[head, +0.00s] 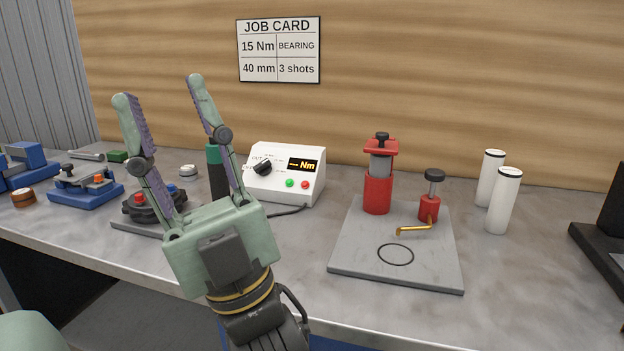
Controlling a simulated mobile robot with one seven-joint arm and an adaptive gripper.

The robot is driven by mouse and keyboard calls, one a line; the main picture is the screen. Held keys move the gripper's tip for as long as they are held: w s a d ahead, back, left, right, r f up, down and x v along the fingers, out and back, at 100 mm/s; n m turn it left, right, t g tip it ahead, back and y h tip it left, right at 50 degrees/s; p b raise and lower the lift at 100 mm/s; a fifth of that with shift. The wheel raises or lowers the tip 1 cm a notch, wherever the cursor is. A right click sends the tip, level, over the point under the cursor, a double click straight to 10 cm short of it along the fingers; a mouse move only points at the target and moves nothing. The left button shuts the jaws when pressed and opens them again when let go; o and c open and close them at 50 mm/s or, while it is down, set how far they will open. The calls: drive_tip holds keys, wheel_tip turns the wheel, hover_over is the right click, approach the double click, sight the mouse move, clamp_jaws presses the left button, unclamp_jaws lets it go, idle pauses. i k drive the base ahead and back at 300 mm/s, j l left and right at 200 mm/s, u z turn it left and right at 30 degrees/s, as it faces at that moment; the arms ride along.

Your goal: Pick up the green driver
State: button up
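The green driver (214,156) looks like an upright dark cylinder with a green top, standing on the bench left of the white control box. My gripper's right finger crosses in front of it, and its lower end is hidden behind my gripper. My gripper (159,90) is open, with its two fingers spread wide and pointing up and away. Nothing is held between them. In the picture the driver shows between the fingers, close to the right one. I cannot tell the depth gap between them.
The white control box (287,174) with a cable stands right of the driver. A dark fixture with red and blue knobs (154,206) sits on a grey plate to the left. A grey plate (350,255) with red press parts and white cylinders (501,201) are further right. A wall is behind.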

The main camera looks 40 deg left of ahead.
sight(220, 182)
drive_tip(key=u, duration=1.6)
drive_tip(key=i+j+u, duration=0.75)
drive_tip(key=k+z, duration=0.1)
drive_tip(key=z, duration=1.2)
drive_tip(key=l+u, duration=0.2)
drive_tip(key=k+j, duration=0.05)
